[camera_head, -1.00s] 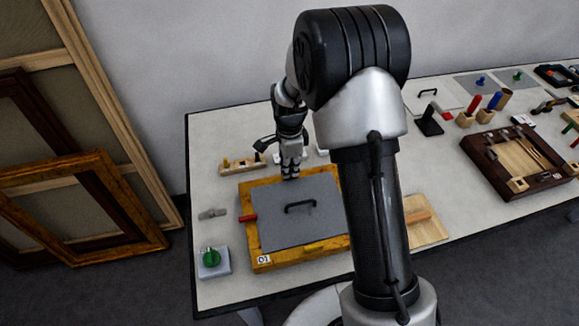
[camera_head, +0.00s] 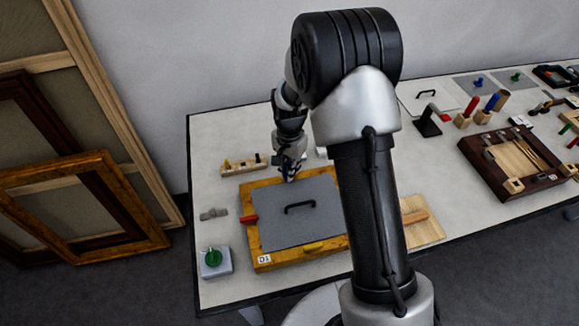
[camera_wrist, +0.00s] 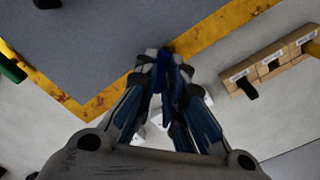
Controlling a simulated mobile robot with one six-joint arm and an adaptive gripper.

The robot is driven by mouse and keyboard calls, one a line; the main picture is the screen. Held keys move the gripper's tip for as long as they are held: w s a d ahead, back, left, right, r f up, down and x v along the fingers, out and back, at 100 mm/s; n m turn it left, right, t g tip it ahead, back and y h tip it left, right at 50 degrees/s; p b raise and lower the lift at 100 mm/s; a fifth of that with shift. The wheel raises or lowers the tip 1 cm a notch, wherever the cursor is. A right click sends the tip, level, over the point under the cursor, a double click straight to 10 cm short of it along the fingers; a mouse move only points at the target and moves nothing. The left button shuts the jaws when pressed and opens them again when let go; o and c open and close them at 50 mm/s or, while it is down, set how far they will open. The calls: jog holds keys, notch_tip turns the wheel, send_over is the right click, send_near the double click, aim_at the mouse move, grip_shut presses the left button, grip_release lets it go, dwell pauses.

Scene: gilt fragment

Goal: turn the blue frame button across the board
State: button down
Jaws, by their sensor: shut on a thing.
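My gripper (camera_head: 289,174) is at the far edge of the gilt frame (camera_head: 262,261), with its fingers pointing down. In the wrist view my gripper (camera_wrist: 163,68) is shut on a dark blue piece, the blue frame button (camera_wrist: 161,80), at the line between the frame bar and the grey board (camera_wrist: 90,50). The fingers hide most of the button, so its exact angle cannot be told. The grey board (camera_head: 270,225) lies inside the frame and has a black handle (camera_head: 300,206).
A red button (camera_head: 248,218) is on the frame's left bar and a yellow button (camera_head: 314,246) on its near bar. A green button shows in the wrist view (camera_wrist: 10,68). A wooden rack (camera_head: 240,165) stands behind the frame. A green knob (camera_head: 212,257) sits front left.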

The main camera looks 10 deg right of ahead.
jog(key=n, duration=0.5)
jog(key=shift+n+p, duration=0.3)
jog(key=shift+p, duration=0.1)
jog(key=shift+n, duration=2.1)
jog(key=c, duration=1.7)
grip_release()
jog(key=shift+r, duration=0.1)
notch_tip(320, 180, up, 12)
jog(key=shift+f, duration=0.1)
